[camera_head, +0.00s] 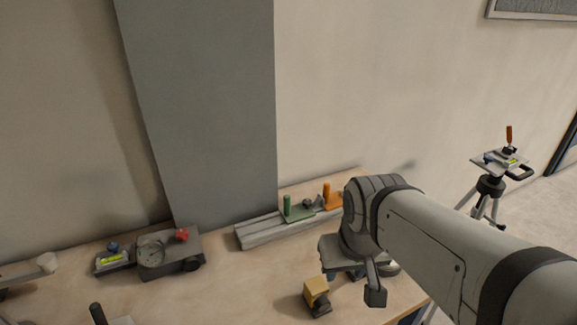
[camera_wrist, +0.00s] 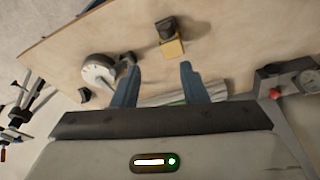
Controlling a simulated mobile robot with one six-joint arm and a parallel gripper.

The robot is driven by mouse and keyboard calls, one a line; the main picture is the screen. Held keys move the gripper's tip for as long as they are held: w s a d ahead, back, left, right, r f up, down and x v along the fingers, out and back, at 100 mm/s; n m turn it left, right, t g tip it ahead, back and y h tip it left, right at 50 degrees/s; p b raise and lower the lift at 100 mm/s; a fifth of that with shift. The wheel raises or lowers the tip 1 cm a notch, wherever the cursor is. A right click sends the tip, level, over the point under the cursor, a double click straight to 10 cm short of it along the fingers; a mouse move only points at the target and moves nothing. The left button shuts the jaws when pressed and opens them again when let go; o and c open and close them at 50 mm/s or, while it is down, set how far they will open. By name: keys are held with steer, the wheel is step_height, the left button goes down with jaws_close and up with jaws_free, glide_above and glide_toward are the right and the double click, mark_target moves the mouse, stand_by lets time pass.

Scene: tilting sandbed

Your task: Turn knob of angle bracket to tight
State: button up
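My gripper (camera_wrist: 159,68) is open and empty, with two blue-grey fingers spread apart above the wooden table. I cannot tell for sure which thing is the angle bracket. A small dark knob (camera_head: 308,202) sits on a grey rail (camera_head: 262,233), between a green upright piece (camera_head: 288,207) and an orange one (camera_head: 329,198). A yellow block with a dark base (camera_head: 316,288) stands in front of the rail; in the wrist view the yellow block (camera_wrist: 172,48) lies beyond the fingertips. A round pale dial piece (camera_wrist: 98,72) with a dark part lies left of the fingers. Part of the rail is hidden by my arm.
A grey box with a dial and red knob (camera_head: 168,253) and a green level (camera_head: 112,261) stand at the left. A tripod with a small plate (camera_head: 490,187) stands off the table at the right. The table middle (camera_head: 235,280) is clear.

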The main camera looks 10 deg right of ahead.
steer(key=w+f+n+b, duration=0.1)
steer(key=w+f+b, duration=0.15)
steer(key=w, duration=1.55)
steer(key=n+t+b, duration=0.1)
steer(key=t+b, duration=0.1)
glide_toward(308, 202)
steer(key=shift+y, duration=0.4)
steer(key=x, duration=0.8)
steer(key=shift+w+d+f, duration=0.1)
steer(key=shift+w+d, duration=0.1)
steer(key=shift+d, duration=0.1)
steer(key=shift+c, duration=0.6)
